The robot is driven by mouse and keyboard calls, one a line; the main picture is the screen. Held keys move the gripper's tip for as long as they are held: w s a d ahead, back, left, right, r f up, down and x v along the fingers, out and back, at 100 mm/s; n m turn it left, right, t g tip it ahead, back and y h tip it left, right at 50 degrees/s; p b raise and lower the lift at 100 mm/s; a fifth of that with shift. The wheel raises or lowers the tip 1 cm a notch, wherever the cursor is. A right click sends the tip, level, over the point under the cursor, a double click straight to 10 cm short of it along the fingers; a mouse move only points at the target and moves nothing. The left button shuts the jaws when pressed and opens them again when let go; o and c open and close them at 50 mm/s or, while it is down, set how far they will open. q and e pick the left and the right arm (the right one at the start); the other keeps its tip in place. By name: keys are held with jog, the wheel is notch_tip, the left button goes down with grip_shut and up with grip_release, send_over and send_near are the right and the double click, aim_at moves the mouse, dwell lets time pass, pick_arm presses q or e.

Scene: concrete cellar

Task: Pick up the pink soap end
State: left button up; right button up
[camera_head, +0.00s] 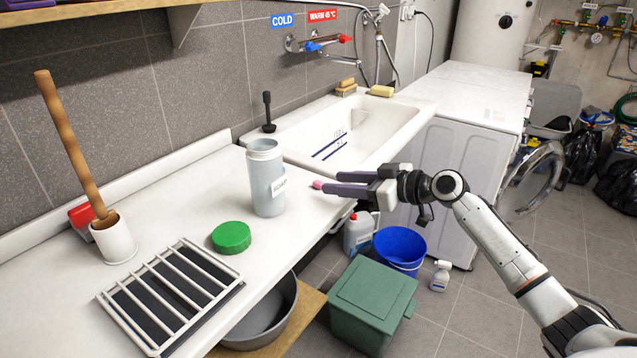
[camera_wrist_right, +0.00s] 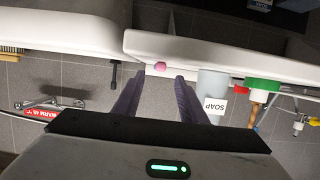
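The pink soap end (camera_head: 317,184) is a small pink lump on the white counter, close to its front edge, right of the soap jar. In the right wrist view the pink soap end (camera_wrist_right: 160,66) shows just beyond the fingertips, between their lines. My right gripper (camera_head: 331,183) comes in from the right, low at the counter edge, its dark purple fingers pointing at the soap. In the right wrist view my right gripper (camera_wrist_right: 159,76) is open, with nothing between the fingers. My left gripper is not in view.
The grey jar labelled SOAP (camera_head: 265,185) stands open left of the soap end, its green lid (camera_head: 231,237) nearby. A wire rack (camera_head: 170,298) lies front left. The white sink (camera_head: 385,125) is behind. A blue bucket (camera_head: 400,248) and green bin (camera_head: 372,300) stand below.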

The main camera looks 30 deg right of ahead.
aim_at(319, 182)
jog(key=x, duration=0.4)
jog(key=shift+p, duration=0.3)
grip_shut()
notch_tip(319, 182, up, 10)
dwell(0.4)
